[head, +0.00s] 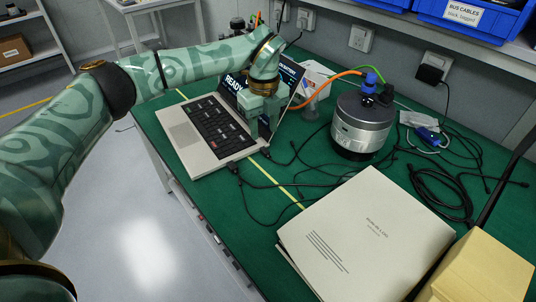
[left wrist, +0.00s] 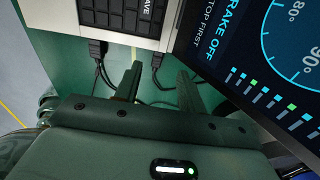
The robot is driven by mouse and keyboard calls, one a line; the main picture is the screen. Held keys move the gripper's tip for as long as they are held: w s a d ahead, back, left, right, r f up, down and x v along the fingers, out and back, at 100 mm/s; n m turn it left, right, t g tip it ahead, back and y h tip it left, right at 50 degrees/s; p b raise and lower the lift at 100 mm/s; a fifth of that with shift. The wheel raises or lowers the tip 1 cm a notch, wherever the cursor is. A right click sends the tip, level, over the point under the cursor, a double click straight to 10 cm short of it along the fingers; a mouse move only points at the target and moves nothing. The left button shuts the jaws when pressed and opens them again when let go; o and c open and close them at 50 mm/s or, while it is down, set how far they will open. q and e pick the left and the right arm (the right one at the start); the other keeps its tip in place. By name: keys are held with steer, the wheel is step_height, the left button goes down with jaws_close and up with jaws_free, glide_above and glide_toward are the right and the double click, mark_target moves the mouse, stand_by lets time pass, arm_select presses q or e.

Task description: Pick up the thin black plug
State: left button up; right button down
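My left gripper (head: 261,128) is over the right edge of the laptop (head: 192,147), fingers pointing down. In the left wrist view my left gripper (left wrist: 160,70) is open, with a clear gap between the two dark fingers. A thin black plug (left wrist: 157,60) on a cable shows between the fingertips, close to the laptop edge; I see no finger closed on it. A wider black plug (left wrist: 97,50) is to the left, outside the fingers, also at the laptop edge. Whether either plug is seated in a port I cannot tell. My right gripper is not in view.
A grey cylindrical actuator (head: 362,125) with orange and green cables stands behind right. Loose black cables (head: 440,190) tangle over the green table (head: 255,205). A large white document (head: 368,235) and a yellow box (head: 485,270) fill the front right. The laptop screen (left wrist: 270,60) rises beside the gripper.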

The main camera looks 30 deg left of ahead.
mark_target(265, 150)
arm_select(q)
steer(key=shift+f, duration=0.35)
steer(key=shift+s+d+f+b, duration=0.1)
steer(key=shift+f+b, duration=0.2)
steer(key=shift+f, duration=0.05)
steer(key=f+b, duration=0.1)
steer(key=f, duration=0.2)
steer(key=f+b, duration=0.1)
steer(key=shift+s+d+f+b, duration=0.15)
steer(key=shift+s+d+b, duration=0.15)
steer(key=shift+f, duration=0.2)
steer(key=shift+r, duration=0.15)
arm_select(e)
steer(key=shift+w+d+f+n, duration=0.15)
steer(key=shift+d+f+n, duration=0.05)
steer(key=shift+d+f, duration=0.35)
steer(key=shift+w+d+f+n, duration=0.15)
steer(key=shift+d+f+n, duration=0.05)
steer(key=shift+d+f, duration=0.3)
arm_select(q)
jaws_close()
